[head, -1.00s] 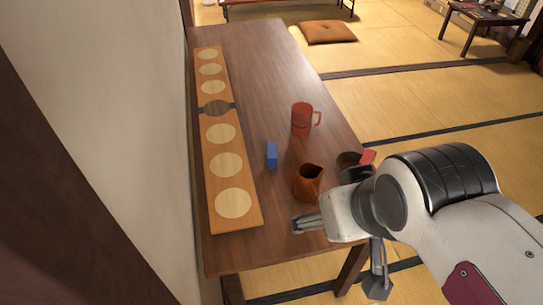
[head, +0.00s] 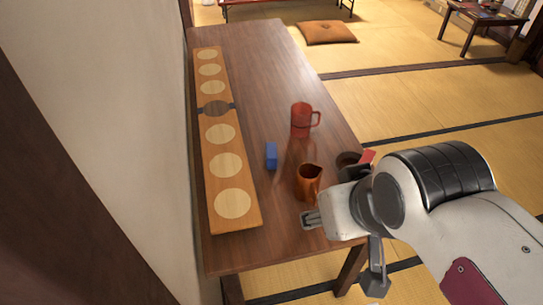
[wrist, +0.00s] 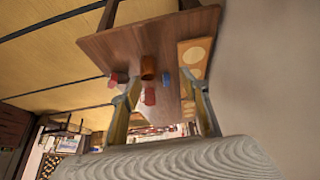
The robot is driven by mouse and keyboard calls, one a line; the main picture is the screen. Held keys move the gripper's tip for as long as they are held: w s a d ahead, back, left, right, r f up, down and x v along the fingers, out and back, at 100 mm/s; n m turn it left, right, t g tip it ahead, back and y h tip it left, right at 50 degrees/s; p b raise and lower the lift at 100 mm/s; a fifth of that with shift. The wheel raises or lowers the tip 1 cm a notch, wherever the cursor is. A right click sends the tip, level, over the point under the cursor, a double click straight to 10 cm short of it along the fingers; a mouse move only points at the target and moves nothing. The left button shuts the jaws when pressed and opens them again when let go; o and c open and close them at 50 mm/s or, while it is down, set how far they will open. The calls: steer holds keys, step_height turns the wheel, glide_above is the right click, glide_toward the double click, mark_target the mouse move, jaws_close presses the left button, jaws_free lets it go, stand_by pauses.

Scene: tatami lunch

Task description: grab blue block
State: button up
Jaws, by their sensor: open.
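The blue block (head: 271,156) stands on the dark wooden table between the long board and the brown pitcher. It also shows in the wrist view (wrist: 166,78), between my two fingers in the picture but at a distance. My gripper (head: 309,220) is open and empty, near the table's front right part. It is nearer the camera than the block, to its right and apart from it. In the wrist view the spread fingers (wrist: 158,92) frame the table items.
A brown pitcher (head: 309,182) stands just beyond my gripper, close to it. A red mug (head: 301,120) is farther back. A dark cup (head: 347,160) is partly hidden by my arm. A long board with pale discs (head: 248,217) lies along the left.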

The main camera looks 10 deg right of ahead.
steer(key=w+a+f+m+t, duration=0.1)
steer(key=w+f+t, duration=0.15)
steer(key=w, duration=1.05)
steer(key=w+a+f+t, duration=0.2)
steer(key=w+f, duration=0.1)
steer(key=w, duration=1.1)
steer(key=w+d+f+t+h, duration=0.1)
steer(key=w+f+t, duration=0.1)
steer(key=w+f, duration=0.4)
steer(key=w+d+f+m+t+h, duration=0.1)
steer(key=w+f+t, duration=0.1)
steer(key=w+f, duration=0.4)
steer(key=shift+w+d+f+h, duration=0.15)
steer(key=shift+d+f+h, duration=0.25)
steer(key=shift+f, duration=1.75)
steer(key=shift+f, duration=0.15)
glide_toward(272, 152)
steer(key=shift+x, duration=1.75)
steer(key=shift+w+f, duration=0.25)
steer(key=shift+w, duration=0.45)
steer(key=shift+d, duration=0.1)
